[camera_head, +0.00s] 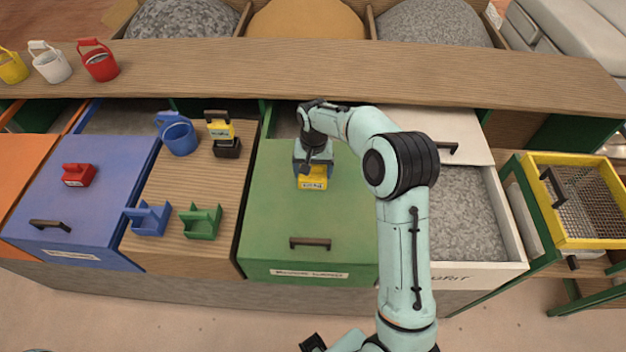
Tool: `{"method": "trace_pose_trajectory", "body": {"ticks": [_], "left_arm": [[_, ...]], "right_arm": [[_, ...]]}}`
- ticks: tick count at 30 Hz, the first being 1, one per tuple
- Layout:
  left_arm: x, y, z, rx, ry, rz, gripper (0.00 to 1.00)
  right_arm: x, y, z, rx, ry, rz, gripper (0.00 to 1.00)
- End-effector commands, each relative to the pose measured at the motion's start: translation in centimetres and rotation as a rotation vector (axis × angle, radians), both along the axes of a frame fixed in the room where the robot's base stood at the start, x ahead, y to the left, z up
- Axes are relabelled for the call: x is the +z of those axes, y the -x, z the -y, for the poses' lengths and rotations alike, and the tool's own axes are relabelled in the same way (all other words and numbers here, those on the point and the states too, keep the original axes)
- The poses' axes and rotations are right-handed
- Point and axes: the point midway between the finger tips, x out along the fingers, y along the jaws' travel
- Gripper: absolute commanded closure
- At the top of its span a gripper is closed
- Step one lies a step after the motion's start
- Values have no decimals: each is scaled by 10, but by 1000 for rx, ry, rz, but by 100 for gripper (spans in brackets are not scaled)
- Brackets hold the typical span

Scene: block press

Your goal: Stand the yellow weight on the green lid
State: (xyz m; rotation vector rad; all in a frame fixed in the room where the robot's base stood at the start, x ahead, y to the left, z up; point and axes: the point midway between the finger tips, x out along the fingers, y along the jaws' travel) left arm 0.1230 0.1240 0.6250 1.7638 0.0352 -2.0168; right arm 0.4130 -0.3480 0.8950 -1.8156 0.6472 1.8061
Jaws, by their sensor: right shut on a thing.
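The yellow weight (312,183) is a small yellow block with a pale label on its front. My right gripper (313,168) comes down on it from above and is shut on it, hiding its top. The weight is upright over the far middle part of the green lid (275,225). I cannot tell whether its underside touches the lid or hangs just above it. The green lid is flat, with a dark handle near its front edge and a label on the front face. My left gripper cannot be made out.
A red weight (78,175) is on the blue lid (105,210). An open grey-filled bin (462,215) lies right.

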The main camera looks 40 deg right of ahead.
Motion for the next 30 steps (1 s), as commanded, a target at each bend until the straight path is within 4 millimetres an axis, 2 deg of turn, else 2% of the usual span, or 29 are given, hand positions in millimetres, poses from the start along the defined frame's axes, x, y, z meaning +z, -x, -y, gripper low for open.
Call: {"method": "trace_pose_trajectory", "body": {"ticks": [5,13,25,26,27,30], "left_arm": [[0,0,0,0,0,0,51],[-2,1,0,0,0,-1,51],[-4,3,0,0,0,-2,51],[-4,3,0,0,0,-2,51],[-4,2,0,0,0,-2,51],[-4,2,0,0,0,-2,51]], "right_arm": [[-8,-1,0,0,0,3,82],[-44,0,0,0,0,1,82],[-50,-1,0,0,0,4,82],[-51,0,0,0,0,0,12],[-51,0,0,0,0,0,0],[-50,0,0,0,0,0,0]]}}
